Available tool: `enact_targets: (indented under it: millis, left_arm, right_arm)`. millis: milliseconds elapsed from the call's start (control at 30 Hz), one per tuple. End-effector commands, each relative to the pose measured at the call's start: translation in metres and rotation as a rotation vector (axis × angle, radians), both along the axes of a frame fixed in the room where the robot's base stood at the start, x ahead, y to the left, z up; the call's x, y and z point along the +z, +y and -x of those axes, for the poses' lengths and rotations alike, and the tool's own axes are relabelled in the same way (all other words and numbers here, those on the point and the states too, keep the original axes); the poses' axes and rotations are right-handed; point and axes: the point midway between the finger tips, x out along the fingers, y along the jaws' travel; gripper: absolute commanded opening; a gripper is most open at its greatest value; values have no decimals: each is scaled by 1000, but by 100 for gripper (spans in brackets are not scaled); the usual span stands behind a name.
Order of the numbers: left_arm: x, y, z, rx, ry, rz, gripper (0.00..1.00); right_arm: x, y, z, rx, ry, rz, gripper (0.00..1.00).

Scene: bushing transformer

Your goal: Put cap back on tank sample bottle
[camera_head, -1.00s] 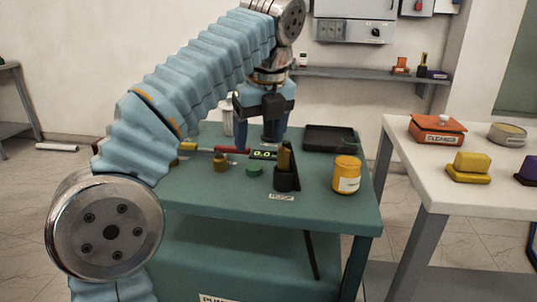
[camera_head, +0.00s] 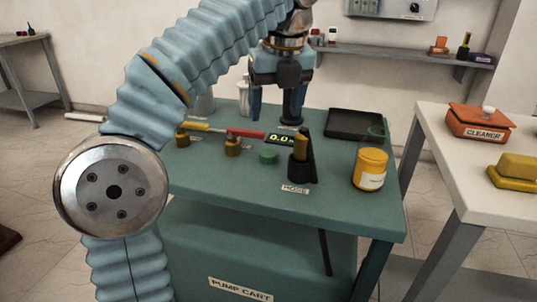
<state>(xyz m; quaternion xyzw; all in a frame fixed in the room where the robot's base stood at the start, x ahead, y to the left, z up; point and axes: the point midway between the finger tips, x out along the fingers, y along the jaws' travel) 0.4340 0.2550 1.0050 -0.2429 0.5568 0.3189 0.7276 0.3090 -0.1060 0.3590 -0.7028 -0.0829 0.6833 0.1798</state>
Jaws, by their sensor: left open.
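A small green cap (camera_head: 268,157) lies on the teal pump cart (camera_head: 225,180), left of the black holder marked HOSE. A yellow jar (camera_head: 370,168) with a white label stands upright at the cart's right; I cannot tell if it has a lid. A pale bottle (camera_head: 244,92) stands at the back, partly hidden by my left gripper. I cannot tell for sure which is the tank sample bottle. My left gripper (camera_head: 275,115) points down, open and empty, above the back of the cart behind the green cap. My right gripper is out of view.
The HOSE holder (camera_head: 301,160) stands between cap and jar. A lit display (camera_head: 281,139), a red tool (camera_head: 244,133) and brass fittings (camera_head: 233,146) lie near the cap. A black tray (camera_head: 355,123) is at back right. A white table (camera_head: 460,150) stands right.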

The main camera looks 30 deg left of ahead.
Motion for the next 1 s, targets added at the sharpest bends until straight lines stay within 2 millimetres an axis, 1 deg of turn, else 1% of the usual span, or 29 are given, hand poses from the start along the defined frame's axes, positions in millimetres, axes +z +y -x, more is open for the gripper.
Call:
enact_targets:
  millis: [100,200,300,400,500,833,933,1000]
  left_arm:
    - [-11,3,0,4,-2,-5,70]
    - [-32,7,-4,2,-1,-5,70]
    - [-48,9,-8,0,-3,-4,70]
    - [-58,12,-10,1,-4,-3,70]
    - [-62,13,-11,1,-6,-3,70]
    - [-65,13,-11,1,-4,-3,70]
    - [-75,17,-14,1,-3,-4,70]
    - [-87,22,-16,1,-1,-4,70]
  right_arm:
    - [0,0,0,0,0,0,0]
    - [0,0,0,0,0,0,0]
    - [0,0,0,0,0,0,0]
    - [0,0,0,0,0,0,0]
    - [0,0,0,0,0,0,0]
    - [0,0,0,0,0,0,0]
    - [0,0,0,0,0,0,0]
    - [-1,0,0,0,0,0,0]
